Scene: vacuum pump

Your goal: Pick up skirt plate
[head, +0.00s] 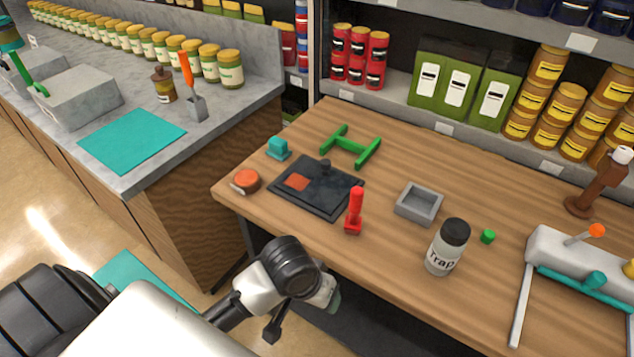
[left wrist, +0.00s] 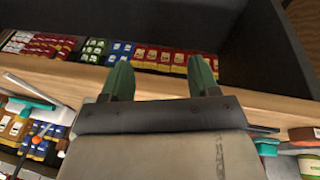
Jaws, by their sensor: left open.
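No label marks the skirt plate. The flat black square plate (head: 330,199) with an orange square and a small dark knob on top may be it, but I cannot be sure. It lies on the wooden table (head: 480,195), left of centre in the head view. My left gripper (head: 331,292) is in front of the table's front edge, nearer to me than the plate and apart from it. In the left wrist view its two green fingers (left wrist: 160,78) stand apart with nothing between them. I cannot make out the plate in that view. My right gripper is not in view.
Around the plate are a green H-shaped frame (head: 350,146), a teal block (head: 278,148), an orange round part (head: 246,180) and a red upright handle (head: 355,211). A grey tray (head: 418,204), Trap bottle (head: 447,246) and white lever machine (head: 570,258) stand right.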

